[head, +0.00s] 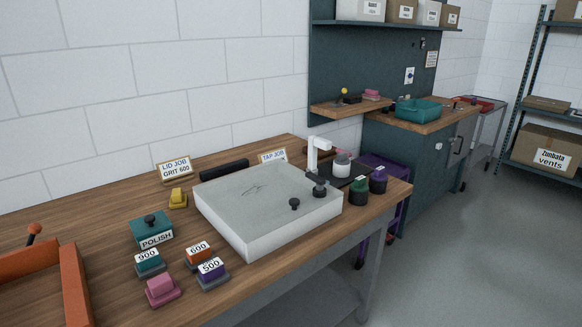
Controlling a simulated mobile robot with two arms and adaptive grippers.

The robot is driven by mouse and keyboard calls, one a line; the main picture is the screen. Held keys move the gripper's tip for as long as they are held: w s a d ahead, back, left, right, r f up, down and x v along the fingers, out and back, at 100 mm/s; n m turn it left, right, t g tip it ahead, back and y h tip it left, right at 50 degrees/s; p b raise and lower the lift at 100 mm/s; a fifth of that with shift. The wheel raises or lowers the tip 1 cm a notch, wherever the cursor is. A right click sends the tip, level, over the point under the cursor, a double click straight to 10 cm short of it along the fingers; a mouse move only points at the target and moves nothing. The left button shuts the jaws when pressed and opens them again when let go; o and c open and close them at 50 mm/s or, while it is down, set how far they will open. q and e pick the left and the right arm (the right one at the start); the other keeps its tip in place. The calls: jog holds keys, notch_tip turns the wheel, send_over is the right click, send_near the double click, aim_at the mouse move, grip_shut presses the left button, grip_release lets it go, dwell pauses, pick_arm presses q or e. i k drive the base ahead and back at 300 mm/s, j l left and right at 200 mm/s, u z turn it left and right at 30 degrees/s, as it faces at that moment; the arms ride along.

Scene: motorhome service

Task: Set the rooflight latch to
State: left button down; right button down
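A white, flat, box-like lid (250,215) lies on the wooden bench. It has a dark scratch mark on its top and a small black knob (294,205) near its front right corner. A second dark knob-like part (320,188) stands at its right edge. I cannot tell whether either one is the rooflight latch, or how it is set. A small yellow-topped lever (344,92) stands on the wall shelf at the back. Neither of my grippers is in view.
Sanding blocks marked 900 (149,262), 600 (199,254) and 500 (211,272), a pink block (162,290) and a green POLISH block (152,228) sit left of the lid. An orange frame (75,285) stands far left. A white tap (313,152) and several pots stand right. Floor at right is clear.

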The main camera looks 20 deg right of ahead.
aim_at(319, 182)
jog(key=l+z, duration=0.25)
jog(key=z, duration=0.25)
jog(key=i+l+z, duration=0.1)
jog(key=l+z, duration=0.15)
jog(key=z, duration=0.2)
